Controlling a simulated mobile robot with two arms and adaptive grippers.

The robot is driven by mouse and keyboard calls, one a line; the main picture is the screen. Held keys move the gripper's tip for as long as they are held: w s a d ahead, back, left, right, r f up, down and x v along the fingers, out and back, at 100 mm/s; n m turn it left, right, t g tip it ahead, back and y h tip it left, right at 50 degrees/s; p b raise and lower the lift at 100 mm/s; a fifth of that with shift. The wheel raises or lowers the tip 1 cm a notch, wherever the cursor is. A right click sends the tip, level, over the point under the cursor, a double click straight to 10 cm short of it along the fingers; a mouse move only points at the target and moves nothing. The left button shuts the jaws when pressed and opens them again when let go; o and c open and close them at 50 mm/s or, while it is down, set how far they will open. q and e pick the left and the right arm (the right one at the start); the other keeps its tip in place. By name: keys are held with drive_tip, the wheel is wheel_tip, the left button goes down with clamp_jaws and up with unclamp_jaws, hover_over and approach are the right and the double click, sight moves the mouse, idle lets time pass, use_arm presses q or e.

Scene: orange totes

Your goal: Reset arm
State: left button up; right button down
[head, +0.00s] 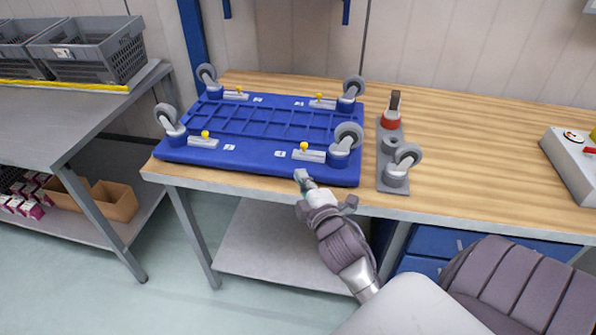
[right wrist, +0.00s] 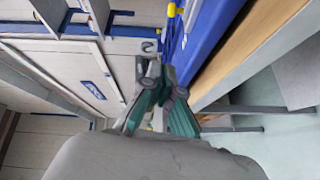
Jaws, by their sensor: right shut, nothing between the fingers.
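My right arm comes in from the lower right of the head view. Its right gripper (head: 301,180) is shut and empty, at the front edge of the workbench, by the near side of the blue upturned dolly (head: 250,155). I cannot tell whether it touches the dolly. In the right wrist view the right gripper (right wrist: 160,72) shows its green-sided fingers close together, with the blue dolly (right wrist: 215,30) beyond and to the right. My left gripper is not in view.
The wooden workbench (head: 480,150) carries a grey fixture plate (head: 392,150) with a caster and a red-collared part. A grey control box (head: 572,165) sits at the right. A grey side table (head: 60,110) with grey crates (head: 95,50) stands left. The bench's right middle is clear.

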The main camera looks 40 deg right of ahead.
idle(0.6)
drive_tip(key=s+a+f+m+g+y, duration=0.1)
drive_tip(key=s+a+f+g, duration=0.2)
drive_tip(key=f, duration=0.9)
drive_tip(key=s+a+f+m+g+y, duration=0.2)
drive_tip(key=s+f, duration=0.1)
drive_tip(key=f, duration=1)
drive_tip(key=s+a+f+m+g+y, duration=0.1)
drive_tip(key=s+a+f+g, duration=0.2)
drive_tip(key=f, duration=0.9)
drive_tip(key=s+a+f+m+g, duration=0.1)
drive_tip(key=s+f+m+g, duration=0.1)
drive_tip(key=s+f, duration=0.4)
drive_tip(key=s+a+f+m+g+y, duration=0.1)
drive_tip(key=s+f+g, duration=0.2)
drive_tip(key=s+f, duration=0.4)
drive_tip(key=s+a+f+m+g, duration=0.2)
drive_tip(key=s+f, duration=0.4)
drive_tip(key=s, duration=1.2)
drive_tip(key=shift+f+m+g, duration=0.3)
drive_tip(key=shift+f, duration=0.1)
drive_tip(key=shift+a, duration=0.1)
